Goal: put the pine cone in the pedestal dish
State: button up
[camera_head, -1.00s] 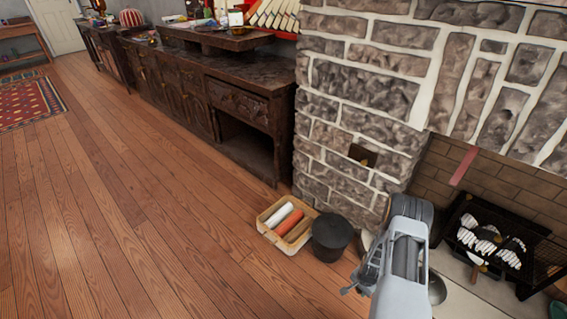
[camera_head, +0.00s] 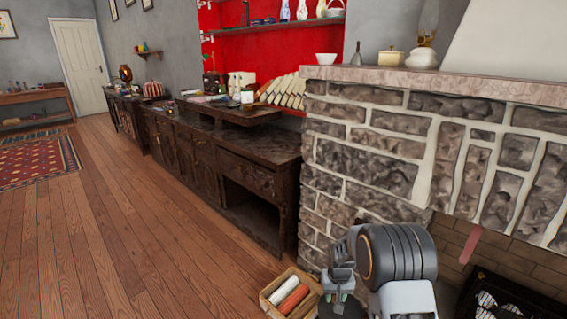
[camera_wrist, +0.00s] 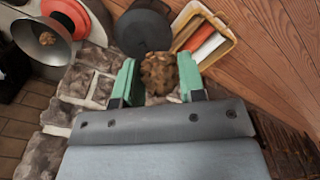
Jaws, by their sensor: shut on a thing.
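My gripper (camera_wrist: 157,82) is shut on a brown, scaly pine cone (camera_wrist: 160,72), held between its green fingertips in the wrist view. My gripper also shows in the head view (camera_head: 341,296), low in front of the stone fireplace, where I cannot make out the cone. I cannot surely identify the pedestal dish. A white bowl (camera_head: 326,59) stands at the left end of the mantel, but its base is too small to judge. A metal bowl (camera_wrist: 28,30) with a brown lump in it shows at the left of the wrist view.
A wooden tray (camera_head: 269,294) with rolls lies on the floor beside a dark round pot (camera_wrist: 143,30). The stone mantel (camera_head: 400,78) holds several vessels. A dark sideboard (camera_head: 262,147) stands left of the fireplace.

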jog(key=s+r+p, duration=0.3)
jog(key=r+p, duration=1)
jog(key=s+r+p, duration=0.4)
jog(key=r+p, duration=0.9)
jog(key=p, duration=0.1)
jog(key=shift+r, duration=0.25)
